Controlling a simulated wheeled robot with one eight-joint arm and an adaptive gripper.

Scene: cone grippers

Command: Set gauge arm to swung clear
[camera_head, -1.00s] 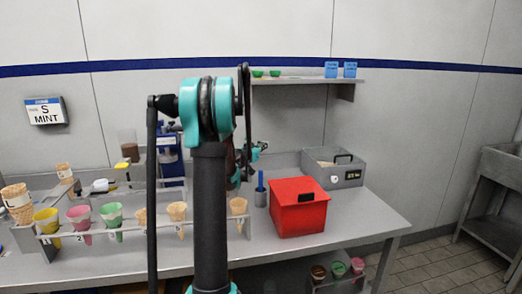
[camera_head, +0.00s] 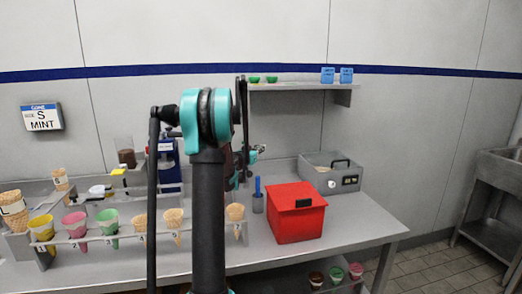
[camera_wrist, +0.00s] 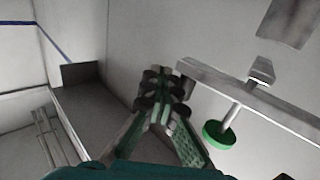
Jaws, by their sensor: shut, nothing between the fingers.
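My gripper (camera_wrist: 162,78) is shut and empty in the wrist view, its fingertips together. In the head view it (camera_head: 256,152) shows just right of my arm, above the back of the bench and partly hidden. In the wrist view a grey metal bar (camera_wrist: 262,108) runs along the right, with a thin post ending in a green round piece (camera_wrist: 214,133). The green piece is right of my fingers and apart from them. I cannot tell whether this bar is the gauge arm. No part is clearly recognisable as the gauge arm in the head view.
A rack (camera_head: 75,238) of cones stands at the bench's front left. A red box (camera_head: 297,214) and a grey box (camera_head: 331,180) stand to the right. A blue-handled tool sits in a grey cup (camera_head: 257,203). A wall shelf (camera_head: 300,87) holds green and blue items. The bench's right end is clear.

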